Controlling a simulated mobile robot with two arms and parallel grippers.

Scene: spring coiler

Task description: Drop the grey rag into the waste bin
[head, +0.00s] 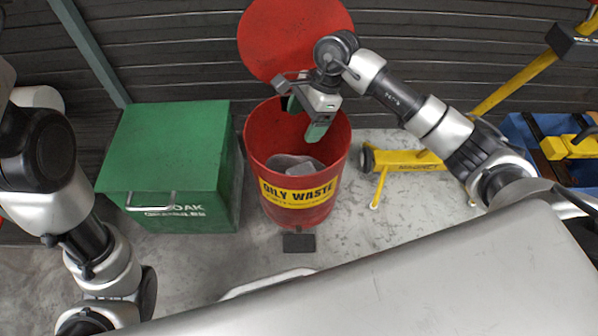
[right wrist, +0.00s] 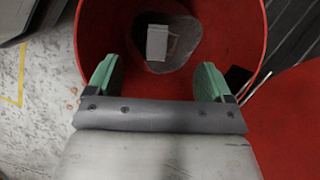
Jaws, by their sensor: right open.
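The waste bin (head: 300,214) is a red drum with a yellow "OILY WASTE" label. Its round red lid (head: 290,35) stands open behind it. A grey shape that looks like the rag (head: 284,162) lies low inside the bin; it also shows in the right wrist view (right wrist: 183,52). My right gripper (head: 305,117) is over the bin's mouth, its green fingers apart. In the right wrist view the gripper (right wrist: 158,80) has nothing between its fingers. My left arm is at the left, but its gripper does not show.
A lighter, box-like piece (right wrist: 158,42) lies with the grey shape in the bin. A green metal box (head: 170,150) stands left of the bin. A yellow wheeled stand (head: 410,160) is at the right. A dark pedal (head: 298,242) sits at the bin's front foot.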

